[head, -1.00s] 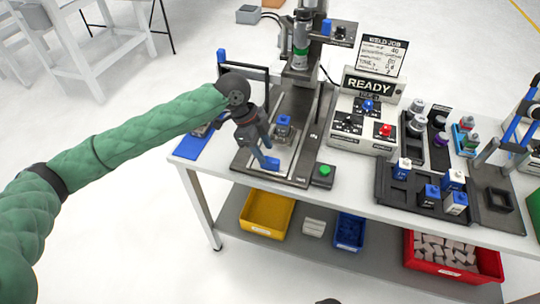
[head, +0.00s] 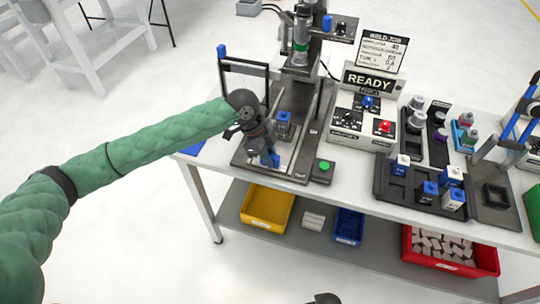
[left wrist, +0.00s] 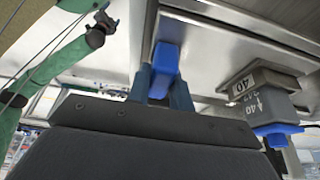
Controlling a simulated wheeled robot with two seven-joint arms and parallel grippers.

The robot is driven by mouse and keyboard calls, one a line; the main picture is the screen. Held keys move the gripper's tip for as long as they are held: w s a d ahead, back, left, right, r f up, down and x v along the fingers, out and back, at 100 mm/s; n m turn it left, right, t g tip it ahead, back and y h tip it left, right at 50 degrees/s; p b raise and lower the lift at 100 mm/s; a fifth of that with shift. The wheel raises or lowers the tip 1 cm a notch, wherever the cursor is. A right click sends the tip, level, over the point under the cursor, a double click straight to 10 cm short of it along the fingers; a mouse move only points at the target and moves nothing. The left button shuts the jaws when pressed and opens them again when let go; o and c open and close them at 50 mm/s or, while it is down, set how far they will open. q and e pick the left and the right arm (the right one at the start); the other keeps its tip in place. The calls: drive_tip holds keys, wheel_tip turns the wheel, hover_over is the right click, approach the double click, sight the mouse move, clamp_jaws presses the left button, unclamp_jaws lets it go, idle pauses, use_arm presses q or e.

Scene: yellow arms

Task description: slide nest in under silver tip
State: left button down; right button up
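The nest (head: 268,128) is a flat sliding plate at the front of the press, with a grey-and-blue block (head: 283,122) standing in it. The block, marked 40, also shows in the left wrist view (left wrist: 265,100). A blue upright handle (left wrist: 164,62) is at the nest's front. The silver tip (head: 300,57) hangs from the press column behind and above the block. My left gripper (head: 272,160) is at the handle; in the left wrist view its fingers (left wrist: 161,84) stand either side of it, apparently open. Contact is hard to judge.
A green button (head: 323,167) sits right of the nest, and a READY control box (head: 367,110) behind it. A dark tray (head: 396,187) with several blocks is farther right. A black frame (head: 244,68) stands left of the press. Bins are on the lower shelf.

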sight(283, 142)
use_arm(q)
drive_tip(key=w+d, duration=0.1)
drive_tip(key=w, duration=0.2)
drive_tip(key=w+d, duration=0.1)
drive_tip(key=w, duration=0.2)
drive_tip(key=w+d+b, duration=0.1)
drive_tip(key=w, duration=0.4)
drive_tip(key=w+d+b, duration=0.1)
drive_tip(key=w, duration=0.2)
drive_tip(key=w+d, duration=0.1)
drive_tip(key=w, duration=0.2)
drive_tip(key=shift+d, duration=0.25)
drive_tip(key=shift+w, duration=0.4)
drive_tip(key=shift+r, duration=0.15)
use_arm(e)
wheel_tip(283, 142, up, 7)
drive_tip(key=w+a, duration=0.1)
drive_tip(key=shift+a, duration=0.3)
use_arm(q)
drive_tip(key=c, duration=1.5)
unclamp_jaws()
drive_tip(key=shift+d, duration=0.1)
drive_tip(key=shift+c, duration=0.2)
drive_tip(key=o, duration=0.3)
drive_tip(key=shift+w, duration=0.1)
drive_tip(key=shift+d, duration=0.1)
use_arm(e)
drive_tip(key=shift+w+f, duration=0.1)
drive_tip(key=shift+w, duration=0.1)
